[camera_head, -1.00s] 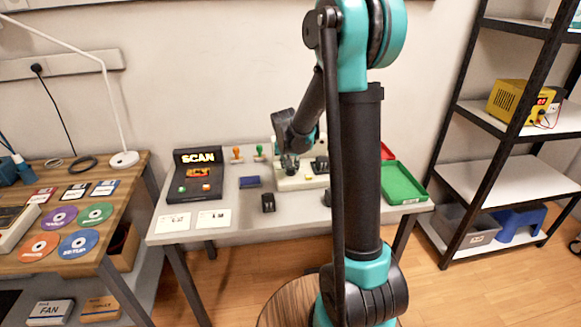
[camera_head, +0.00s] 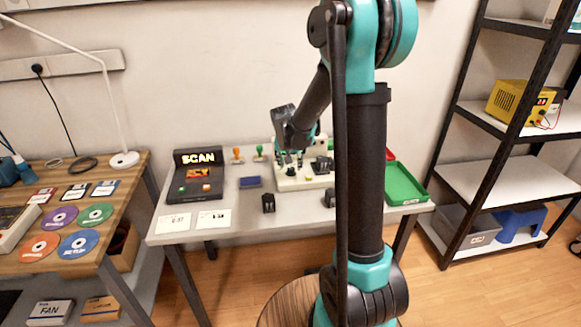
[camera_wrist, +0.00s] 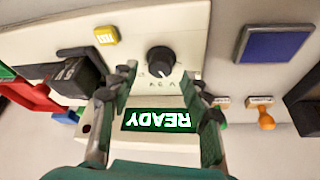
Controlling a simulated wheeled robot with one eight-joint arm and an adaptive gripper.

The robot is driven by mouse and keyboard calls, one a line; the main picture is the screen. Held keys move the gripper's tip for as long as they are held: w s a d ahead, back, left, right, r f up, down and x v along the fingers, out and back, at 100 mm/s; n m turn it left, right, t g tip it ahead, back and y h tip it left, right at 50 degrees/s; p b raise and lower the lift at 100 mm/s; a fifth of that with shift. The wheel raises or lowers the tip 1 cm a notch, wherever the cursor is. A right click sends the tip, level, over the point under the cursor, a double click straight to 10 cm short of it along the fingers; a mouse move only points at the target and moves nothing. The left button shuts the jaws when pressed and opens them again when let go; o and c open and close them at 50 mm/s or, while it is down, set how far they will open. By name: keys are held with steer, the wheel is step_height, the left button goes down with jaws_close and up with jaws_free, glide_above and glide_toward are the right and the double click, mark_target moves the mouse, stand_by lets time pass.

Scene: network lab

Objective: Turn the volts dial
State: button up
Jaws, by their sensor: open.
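A round black dial (camera_wrist: 161,60) with a white pointer mark sits on a cream panel (camera_wrist: 200,28) in the wrist view. Small letters beside it are too blurred to read. A dark screen reading READY (camera_wrist: 158,119), upside down, is on the same device. My gripper (camera_wrist: 162,77) is open, its two fingertips apart on either side of the dial in the picture, with no clear contact. The head view shows the cream device (camera_head: 290,184) on the grey table, with my gripper (camera_head: 288,160) over it; the dial cannot be made out there.
A black block (camera_wrist: 75,72) and a yellow button (camera_wrist: 106,35) are on the panel near the fingers. A blue pad (camera_wrist: 275,44) and stamps (camera_wrist: 262,112) lie beside the device. A green tray (camera_head: 404,184) is at the table's right and a SCAN box (camera_head: 196,175) at its left.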

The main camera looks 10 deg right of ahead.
steer(key=v, duration=1)
